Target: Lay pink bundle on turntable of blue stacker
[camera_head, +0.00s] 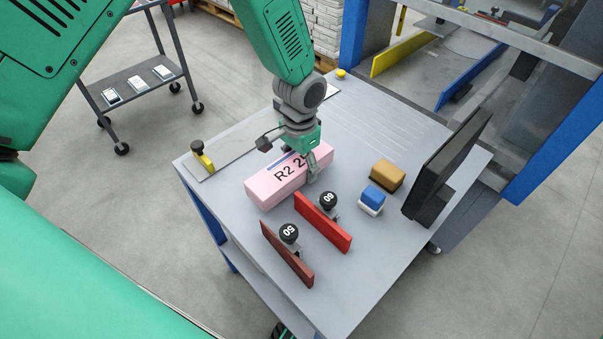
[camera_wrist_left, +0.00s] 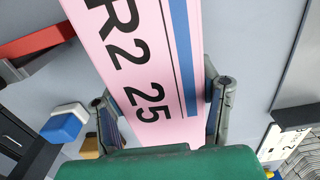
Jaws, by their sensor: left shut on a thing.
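The pink bundle (camera_head: 275,187) is a long pink block marked "R2 25" with a blue stripe, at or just above the grey table top; I cannot tell if it touches. My left gripper (camera_head: 290,160) comes down over its far end and is shut on it. In the left wrist view one finger stands on each side of the pink bundle (camera_wrist_left: 165,60). The blue stacker (camera_head: 352,35) is at the upper right, with blue posts. A round plate, seemingly its turntable (camera_head: 470,43), shows partly between a yellow and a blue guide plate.
On the table (camera_head: 380,285) stand red plate (camera_head: 325,222) and dark red plate (camera_head: 287,255) with black knobs, a blue-white block (camera_head: 372,198), a tan block (camera_head: 388,175) and a black screen (camera_head: 447,165). A cart (camera_head: 140,78) stands left.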

